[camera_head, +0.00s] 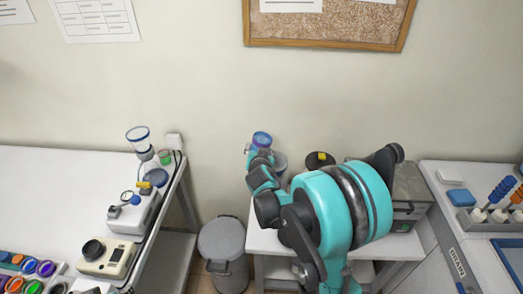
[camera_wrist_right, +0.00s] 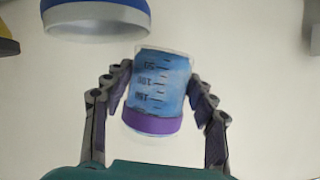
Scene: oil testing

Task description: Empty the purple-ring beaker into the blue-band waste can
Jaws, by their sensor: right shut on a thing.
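The purple-ring beaker (camera_wrist_right: 158,90) is clear, with dark volume marks and blue contents. My right gripper (camera_wrist_right: 158,100) is shut on it, one finger on each side. The wrist picture seems upside down, so the purple ring looks to be near the beaker's top; it tilts slightly. In the head view the beaker (camera_head: 262,141) is held over the back left of the small table. The blue-band waste can (camera_wrist_right: 95,18) shows partly at the wrist view's top left, apart from the beaker; in the head view my gripper mostly hides it. My left gripper is out of view.
A dark can with a yellow part (camera_head: 320,161) and a grey box (camera_head: 408,192) stand on the small table (camera_head: 258,240). A grey bin (camera_head: 222,243) stands on the floor to its left. Benches with instruments flank both sides.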

